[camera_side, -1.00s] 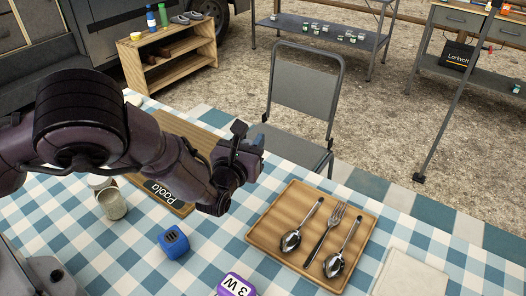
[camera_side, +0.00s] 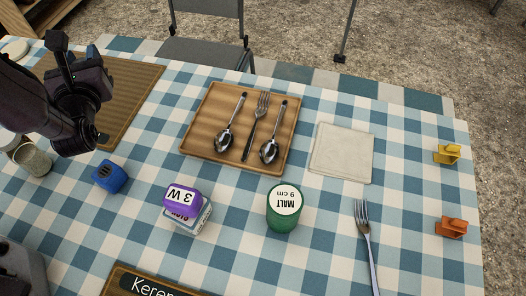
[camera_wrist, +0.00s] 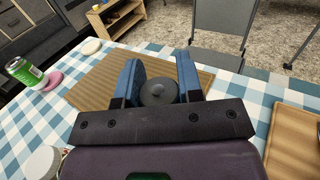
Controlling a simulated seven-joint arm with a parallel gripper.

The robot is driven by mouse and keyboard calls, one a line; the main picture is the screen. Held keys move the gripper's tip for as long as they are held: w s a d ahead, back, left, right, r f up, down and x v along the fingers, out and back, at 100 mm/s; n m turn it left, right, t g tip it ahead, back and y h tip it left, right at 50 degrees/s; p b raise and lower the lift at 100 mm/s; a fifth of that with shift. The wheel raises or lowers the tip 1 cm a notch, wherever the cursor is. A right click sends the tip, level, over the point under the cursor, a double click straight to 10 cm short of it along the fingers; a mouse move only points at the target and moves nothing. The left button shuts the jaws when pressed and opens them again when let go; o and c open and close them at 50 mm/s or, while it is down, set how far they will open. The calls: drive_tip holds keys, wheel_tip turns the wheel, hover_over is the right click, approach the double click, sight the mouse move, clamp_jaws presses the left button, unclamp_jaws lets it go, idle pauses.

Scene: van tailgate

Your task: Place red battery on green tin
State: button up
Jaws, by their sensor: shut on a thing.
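The green tin (camera_side: 286,217), with a white lid reading MALT 9 cm, stands upright on the checked cloth, right of the purple block. My gripper (camera_wrist: 158,78) has blue fingers shut on a dark grey round thing (camera_wrist: 158,93) with a small central knob. It may be an end of the battery, but no red shows, so I cannot tell. In the side view my gripper (camera_side: 82,92) is at the upper left, above the wooden board, far left of the tin. Its fingertips and held thing are not clear there.
Cloth beside the tin is clear.

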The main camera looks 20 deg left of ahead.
drive_tip(key=s+a+f+n+g+y, duration=0.2)
drive_tip(key=s+n+g+y, duration=0.1)
drive_tip(key=s+n+g, duration=0.65)
drive_tip(key=s+a+f+n+g+y, duration=0.1)
drive_tip(key=s+a+n+g+y, duration=0.25)
drive_tip(key=s+n+g, duration=0.6)
drive_tip(key=s+d+n+g+h, duration=1)
drive_tip(key=d+g+h, duration=0.4)
drive_tip(key=d+h, duration=0.1)
drive_tip(key=w+d+r+n+t+h, duration=0.55)
drive_tip(key=d+n+t+h, duration=0.2)
drive_tip(key=d+h, duration=0.2)
drive_tip(key=w+d+r+n+t+h, duration=0.4)
drive_tip(key=d+r+n+t+h, duration=0.2)
drive_tip(key=d+n+h, duration=0.35)
hover_over(296, 204)
drive_tip(key=shift+m+t, duration=0.3)
drive_tip(key=shift+t, duration=0.15)
drive_tip(key=f, duration=0.9)
drive_tip(key=shift+s+a+f, duration=0.2)
drive_tip(key=shift+a+f, duration=0.05)
drive_tip(key=shift+f, duration=0.05)
drive_tip(key=shift+w+d+f, duration=0.1)
drive_tip(key=shift+d+f, duration=0.05)
drive_tip(key=shift+f, duration=0.15)
drive_tip(key=shift+w+d+f, duration=0.1)
drive_tip(key=shift+f, duration=1.5)
